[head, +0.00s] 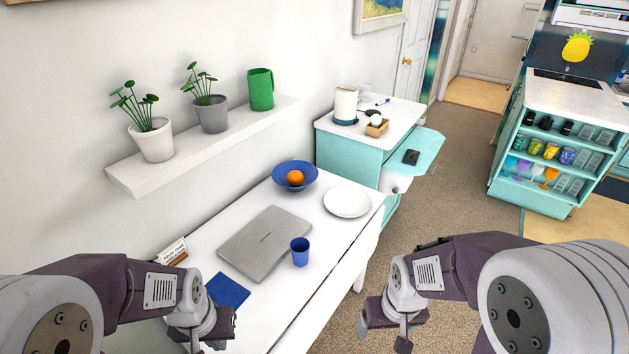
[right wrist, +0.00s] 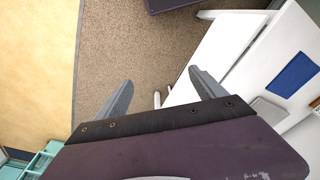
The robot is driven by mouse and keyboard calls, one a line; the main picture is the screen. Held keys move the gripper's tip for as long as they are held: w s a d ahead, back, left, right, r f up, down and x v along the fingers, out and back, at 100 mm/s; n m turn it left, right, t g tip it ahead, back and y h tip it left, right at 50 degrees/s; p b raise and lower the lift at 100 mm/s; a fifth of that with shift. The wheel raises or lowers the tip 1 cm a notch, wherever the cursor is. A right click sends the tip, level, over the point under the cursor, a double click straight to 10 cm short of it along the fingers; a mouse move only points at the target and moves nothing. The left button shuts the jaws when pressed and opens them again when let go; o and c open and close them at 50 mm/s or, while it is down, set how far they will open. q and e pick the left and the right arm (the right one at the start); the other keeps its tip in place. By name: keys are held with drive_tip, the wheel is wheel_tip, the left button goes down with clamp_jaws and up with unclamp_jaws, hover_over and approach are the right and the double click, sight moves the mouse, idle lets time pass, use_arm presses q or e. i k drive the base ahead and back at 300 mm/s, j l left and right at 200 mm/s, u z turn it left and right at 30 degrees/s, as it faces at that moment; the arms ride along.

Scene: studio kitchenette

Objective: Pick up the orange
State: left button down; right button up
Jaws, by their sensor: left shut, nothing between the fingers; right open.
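The orange (head: 295,178) sits in a blue bowl (head: 311,186) at the back of the white table (head: 336,248). The bowl hides its lower part. My left gripper (head: 212,342) is shut and empty at the bottom of the head view, close to the table's near end and well short of the bowl. My right gripper (head: 384,335) is open and empty, to the right of the table and far from the orange. Its two spread fingers also show in the right wrist view (right wrist: 162,92), over the carpet and beside the table. The orange is not in the right wrist view.
A white plate (head: 347,202) lies right of the bowl. A grey laptop (head: 262,243), blue cup (head: 300,252) and blue book (head: 228,291) are nearer. A wall shelf (head: 200,150) with plants overhangs the left side. A teal cabinet (head: 345,154) stands behind the table.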

sight(295, 178)
drive_tip(key=i+l+u, duration=0.25)
drive_tip(key=u, duration=0.2)
drive_tip(key=i+l+u, duration=0.15)
drive_tip(key=l+u, duration=0.3)
drive_tip(key=i+l+u, duration=0.1)
drive_tip(key=l+u, duration=0.35)
drive_tip(key=l, duration=0.15)
drive_tip(key=l+u, duration=0.95)
drive_tip(key=k+l, duration=0.05)
